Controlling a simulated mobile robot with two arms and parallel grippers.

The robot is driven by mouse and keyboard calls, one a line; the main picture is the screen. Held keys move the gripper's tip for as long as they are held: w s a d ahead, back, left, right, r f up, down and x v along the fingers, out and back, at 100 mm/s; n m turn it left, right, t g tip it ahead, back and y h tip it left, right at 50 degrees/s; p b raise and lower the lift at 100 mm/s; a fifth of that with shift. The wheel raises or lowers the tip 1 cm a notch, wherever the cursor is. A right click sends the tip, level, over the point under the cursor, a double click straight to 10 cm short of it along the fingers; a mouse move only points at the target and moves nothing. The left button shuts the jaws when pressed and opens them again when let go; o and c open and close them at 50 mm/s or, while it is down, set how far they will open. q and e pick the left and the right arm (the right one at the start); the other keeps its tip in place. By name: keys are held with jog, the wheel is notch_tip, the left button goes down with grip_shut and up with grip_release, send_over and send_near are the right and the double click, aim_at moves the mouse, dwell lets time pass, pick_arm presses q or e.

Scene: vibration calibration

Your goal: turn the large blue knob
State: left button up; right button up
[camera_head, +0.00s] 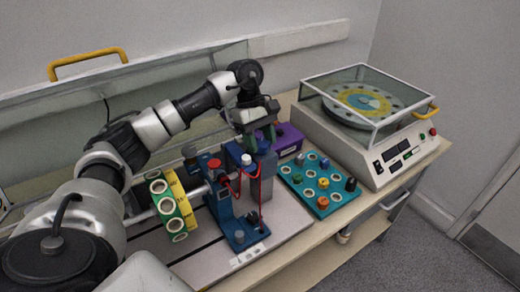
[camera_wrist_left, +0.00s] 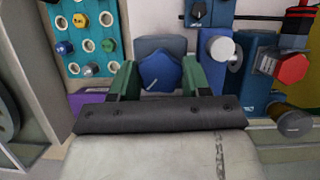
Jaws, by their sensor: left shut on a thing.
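The large blue knob (camera_wrist_left: 160,72) is a lobed, star-like knob in front of a grey-blue block (camera_wrist_left: 150,44) in the left wrist view. The two green fingers of my left gripper (camera_wrist_left: 160,80) are on either side of it, shut on it. In the head view my left gripper (camera_head: 262,138) points down at the top of the grey-blue block (camera_head: 268,185). There the knob is mostly hidden by the gripper, and its turn angle cannot be read. My right gripper is in neither view.
A blue stand (camera_head: 222,205) with a red knob (camera_head: 214,163) and red cable is close on the left. A teal tray (camera_head: 337,198) of small coloured knobs and a purple box (camera_head: 290,137) are close on the right. A glass-covered machine (camera_head: 362,150) stands farther right.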

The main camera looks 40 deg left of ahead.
pick_arm(q)
jog(key=shift+w+m+g+y+b, duration=0.15)
jog(key=shift+m+g+b, duration=0.2)
jog(key=shift+m+b, duration=0.45)
jog(key=shift+s+m+g+y+b, duration=0.15)
jog(key=shift+m+g+b, duration=0.25)
jog(key=shift+m, duration=0.6)
jog(key=shift+w+r, duration=0.1)
jog(key=o, duration=0.6)
jog(key=shift+d, duration=0.1)
jog(key=shift+o, duration=0.2)
jog(key=shift+w+a+r, duration=0.1)
jog(key=shift+a+r, duration=0.1)
jog(key=shift+r, duration=0.15)
jog(key=p+v, duration=0.1)
jog(key=v, duration=0.9)
jog(key=shift+d+p, duration=0.15)
jog(key=shift+p, duration=0.15)
